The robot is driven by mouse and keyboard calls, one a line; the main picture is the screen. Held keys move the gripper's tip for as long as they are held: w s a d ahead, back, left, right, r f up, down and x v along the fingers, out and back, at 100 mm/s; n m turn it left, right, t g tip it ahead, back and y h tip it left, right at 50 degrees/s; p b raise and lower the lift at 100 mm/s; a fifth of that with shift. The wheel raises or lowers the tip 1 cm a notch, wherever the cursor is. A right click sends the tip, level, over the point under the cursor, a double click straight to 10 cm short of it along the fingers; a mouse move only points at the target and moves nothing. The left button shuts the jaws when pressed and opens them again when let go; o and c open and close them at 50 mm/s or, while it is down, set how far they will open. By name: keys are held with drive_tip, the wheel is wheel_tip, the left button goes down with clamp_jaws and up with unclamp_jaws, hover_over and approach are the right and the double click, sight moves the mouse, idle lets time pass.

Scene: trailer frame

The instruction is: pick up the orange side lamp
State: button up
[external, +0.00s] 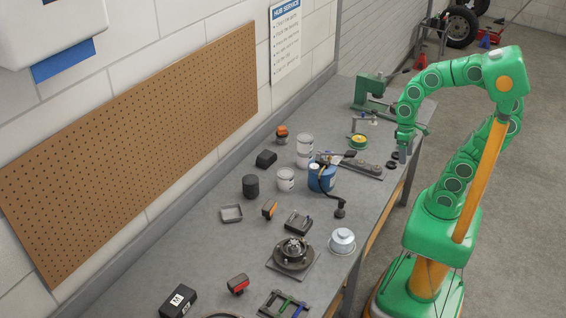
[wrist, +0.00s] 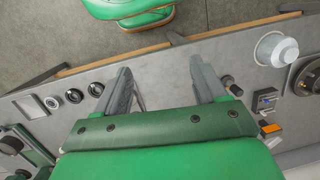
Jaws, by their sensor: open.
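The orange side lamp (external: 270,208) is a small block with an orange face and a dark body, standing on the grey bench in the external view. It appears to be the orange block at the lower right of the wrist view (wrist: 271,129), outside the jaws. My gripper (external: 402,150) points down above the bench's right edge, well behind and to the right of the lamp in the external view. In the wrist view my gripper (wrist: 160,66) has its two grey fingers wide apart, with nothing between them.
A red lamp (external: 237,284) sits nearer the camera, and an orange-topped item (external: 282,134) farther back. A black connector (external: 298,222), wheel hub (external: 293,252), white cap (external: 342,241), blue can (external: 322,177) and light tins (external: 304,150) crowd the bench. A green vise-like tool (external: 368,92) stands behind.

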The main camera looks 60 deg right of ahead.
drive_tip(key=w+a+f+m+y, duration=0.2)
drive_tip(key=w+a+m+y, duration=0.35)
drive_tip(key=w+a, duration=0.95)
drive_tip(key=w+a+f+m+y, duration=0.2)
drive_tip(key=w+a+m+y, duration=0.35)
drive_tip(key=w+a, duration=0.85)
drive_tip(key=m+y, duration=0.2)
drive_tip(key=m, duration=0.3)
approach(269, 208)
drive_tip(key=a+r, duration=0.3)
drive_tip(key=shift+t+h, duration=0.3)
drive_tip(key=shift+t, duration=0.1)
drive_tip(key=shift+f, duration=3)
drive_tip(key=x, duration=0.5)
drive_tip(key=shift+a+f, duration=0.1)
drive_tip(key=shift+f, duration=0.1)
drive_tip(key=c, duration=1.2)
